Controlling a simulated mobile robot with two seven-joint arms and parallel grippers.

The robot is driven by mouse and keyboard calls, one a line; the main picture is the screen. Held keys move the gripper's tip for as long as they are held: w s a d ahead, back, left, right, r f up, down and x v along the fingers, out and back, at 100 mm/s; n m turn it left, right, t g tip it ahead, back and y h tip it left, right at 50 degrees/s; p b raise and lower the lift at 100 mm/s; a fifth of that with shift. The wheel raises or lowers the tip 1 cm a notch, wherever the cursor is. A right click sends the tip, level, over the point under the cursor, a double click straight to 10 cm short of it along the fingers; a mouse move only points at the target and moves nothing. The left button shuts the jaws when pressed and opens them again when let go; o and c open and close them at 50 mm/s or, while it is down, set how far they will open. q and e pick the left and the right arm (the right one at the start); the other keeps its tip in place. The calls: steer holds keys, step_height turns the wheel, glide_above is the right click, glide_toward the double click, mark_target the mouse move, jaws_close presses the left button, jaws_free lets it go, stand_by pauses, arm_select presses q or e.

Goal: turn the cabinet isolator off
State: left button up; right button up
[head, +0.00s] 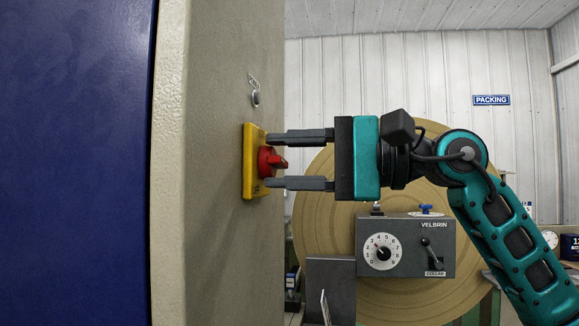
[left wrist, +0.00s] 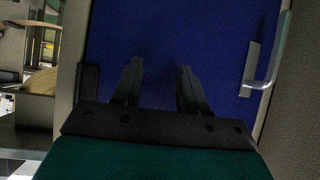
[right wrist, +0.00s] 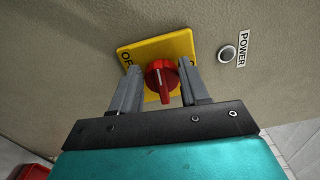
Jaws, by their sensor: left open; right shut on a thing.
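The cabinet isolator is a red rotary knob (head: 267,161) on a yellow plate (head: 249,162), fixed to the beige cabinet side (head: 215,220). My right gripper (head: 267,160) reaches in from the right, with one finger above the knob and one below. In the right wrist view the fingers stand on both sides of the red knob (right wrist: 162,80), shut on it. Lettering starting with "O" shows at the left of the yellow plate (right wrist: 180,46); the rest is hidden by a finger. My left gripper (left wrist: 160,66) is open and empty before a blue door (left wrist: 225,40).
A small round lamp (right wrist: 227,53) beside a "POWER" label (right wrist: 241,50) sits near the plate. A silver handle (left wrist: 268,60) is on the blue door. A grey Velbrin box (head: 405,245) with a dial and lever stands behind my right arm, before a large tan disc (head: 330,210).

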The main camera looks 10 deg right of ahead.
arm_select(q)
steer(key=shift+s+f, duration=0.25)
steer(key=shift+f, duration=0.2)
arm_select(e)
steer(key=shift+n, duration=0.5)
steer(key=o, duration=1)
steer(key=shift+o, duration=0.2)
arm_select(q)
steer(key=shift+f+b, duration=0.5)
steer(key=shift+b, duration=0.15)
arm_select(e)
steer(key=v, duration=1.3)
arm_select(q)
steer(key=shift+w+d, duration=0.1)
